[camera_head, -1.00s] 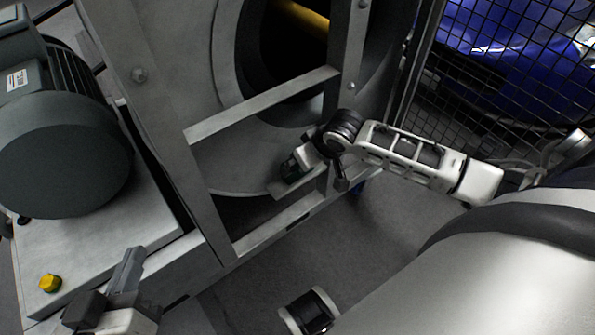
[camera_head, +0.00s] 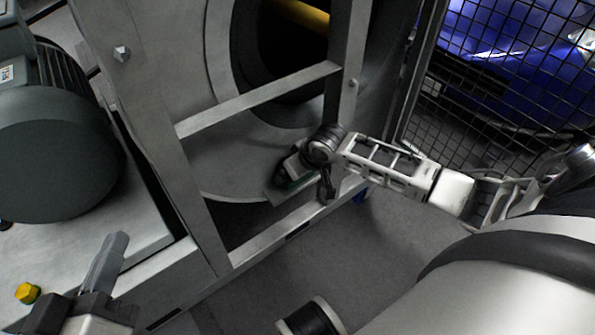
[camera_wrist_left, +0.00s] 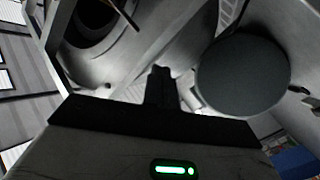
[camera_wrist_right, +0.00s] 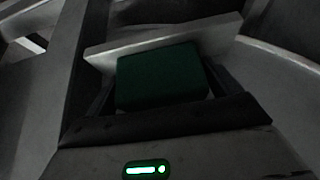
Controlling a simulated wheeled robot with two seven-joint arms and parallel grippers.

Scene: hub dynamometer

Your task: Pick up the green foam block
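The green foam block (camera_wrist_right: 160,75) shows dark green in the right wrist view, in front of a pale flat plate (camera_wrist_right: 225,35). My right gripper (camera_wrist_right: 162,85) has one finger on each side of the block; whether they press on it is unclear. In the head view my right gripper (camera_head: 291,172) is inside the lower opening of the grey frame, with a sliver of the green block (camera_head: 292,184) showing beneath it. My left gripper (camera_head: 108,258) is at the lower left, its fingers together and empty. It also shows shut in the left wrist view (camera_wrist_left: 162,85).
Grey frame bars (camera_head: 260,98) surround the opening, with a large round drum (camera_head: 215,60) behind. A dark motor (camera_head: 55,150) and a yellow knob (camera_head: 27,293) are at left. A mesh fence (camera_head: 500,70) stands at right.

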